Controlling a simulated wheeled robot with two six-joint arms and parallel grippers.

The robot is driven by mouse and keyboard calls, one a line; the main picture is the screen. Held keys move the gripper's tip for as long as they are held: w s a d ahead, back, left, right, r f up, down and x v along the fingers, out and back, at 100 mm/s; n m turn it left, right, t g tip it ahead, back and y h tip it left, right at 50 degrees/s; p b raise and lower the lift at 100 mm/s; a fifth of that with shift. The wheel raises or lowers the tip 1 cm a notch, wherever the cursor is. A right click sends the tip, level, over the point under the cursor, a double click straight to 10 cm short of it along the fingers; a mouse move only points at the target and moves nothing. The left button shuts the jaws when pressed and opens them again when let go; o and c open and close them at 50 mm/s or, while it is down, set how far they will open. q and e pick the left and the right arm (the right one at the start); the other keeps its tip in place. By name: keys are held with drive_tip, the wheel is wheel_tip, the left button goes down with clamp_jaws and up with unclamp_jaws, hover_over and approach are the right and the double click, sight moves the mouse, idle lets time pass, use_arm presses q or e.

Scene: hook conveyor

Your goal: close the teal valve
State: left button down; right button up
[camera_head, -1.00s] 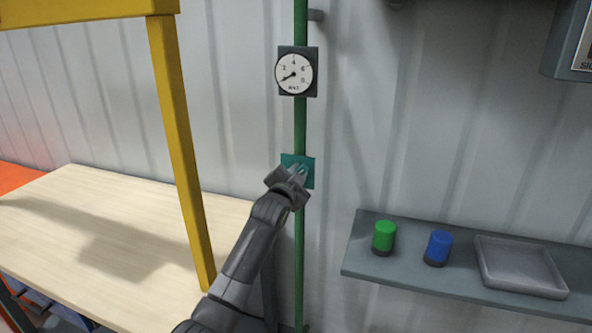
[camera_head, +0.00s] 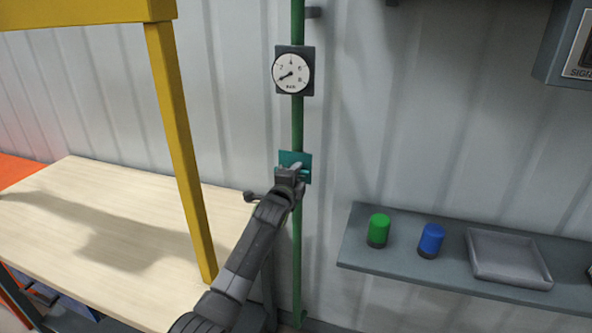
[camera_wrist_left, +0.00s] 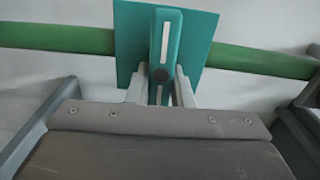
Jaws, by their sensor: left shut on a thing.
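The teal valve has a square teal plate (camera_head: 288,158) on the vertical green pipe (camera_head: 298,225). In the left wrist view its teal lever (camera_wrist_left: 172,35) carries a white stripe and stands across the green pipe (camera_wrist_left: 60,36), over the teal plate (camera_wrist_left: 130,35). My left gripper (camera_head: 296,170) is at the valve and hides part of it. In the left wrist view the left gripper's fingers (camera_wrist_left: 160,88) are shut on the lever, one on each side. My right gripper is not in view.
A round gauge (camera_head: 291,73) sits on the pipe above the valve. A grey shelf (camera_head: 385,272) at right holds a green cylinder (camera_head: 379,229), a blue cylinder (camera_head: 431,239) and a grey tray (camera_head: 510,281). A yellow post (camera_head: 182,150) and a wooden table (camera_head: 90,215) are at left.

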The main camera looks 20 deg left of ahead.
use_arm(q)
drive_tip(key=shift+f+m, duration=0.1)
drive_tip(key=shift+m, duration=0.2)
drive_tip(key=c, duration=1.3)
unclamp_jaws()
drive_tip(key=shift+s, duration=0.1)
drive_tip(key=s+b, duration=0.1)
drive_tip(key=s, duration=0.4)
drive_tip(key=s+b, duration=0.1)
drive_tip(key=s, duration=0.5)
drive_tip(key=s+b, duration=0.1)
drive_tip(key=s, duration=0.5)
drive_tip(key=shift+s+a, duration=0.1)
drive_tip(key=shift+a, duration=0.15)
